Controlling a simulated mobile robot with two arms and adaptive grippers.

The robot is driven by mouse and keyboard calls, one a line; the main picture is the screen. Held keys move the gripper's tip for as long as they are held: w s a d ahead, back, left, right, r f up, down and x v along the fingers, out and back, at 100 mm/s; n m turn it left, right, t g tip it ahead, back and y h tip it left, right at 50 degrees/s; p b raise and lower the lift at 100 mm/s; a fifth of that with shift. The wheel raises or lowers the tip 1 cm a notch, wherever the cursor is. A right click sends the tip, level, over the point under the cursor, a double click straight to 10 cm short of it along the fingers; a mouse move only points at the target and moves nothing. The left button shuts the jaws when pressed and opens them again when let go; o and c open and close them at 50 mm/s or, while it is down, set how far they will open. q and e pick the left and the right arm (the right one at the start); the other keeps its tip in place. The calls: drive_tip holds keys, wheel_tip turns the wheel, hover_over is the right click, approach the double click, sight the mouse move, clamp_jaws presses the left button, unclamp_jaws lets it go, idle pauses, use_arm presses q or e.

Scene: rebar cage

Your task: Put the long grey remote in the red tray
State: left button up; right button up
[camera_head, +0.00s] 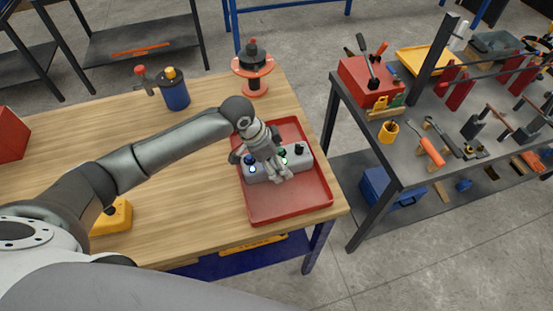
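The long grey remote (299,163) has blue, green and black knobs on top. It lies across the red tray (290,207), over the tray's middle; I cannot tell whether it rests on the tray floor or is just above it. The red tray sits at the right end of the wooden table. My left gripper (279,174) is right at the remote, in front of its middle, and hides part of it. I cannot tell whether its fingers are open or closed on the remote. My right gripper is not in view.
A red-orange spool-like object (253,78) stands behind the tray. A blue cylinder (175,94) stands at the table's back. A yellow object (112,218) is near the front left. A grey tool bench (430,165) stands to the right, across a gap. The table's middle (180,190) is clear.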

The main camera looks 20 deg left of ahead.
use_arm(q)
drive_tip(key=b+v, duration=0.1)
drive_tip(key=v, duration=1.1)
drive_tip(key=shift+s+f, duration=0.1)
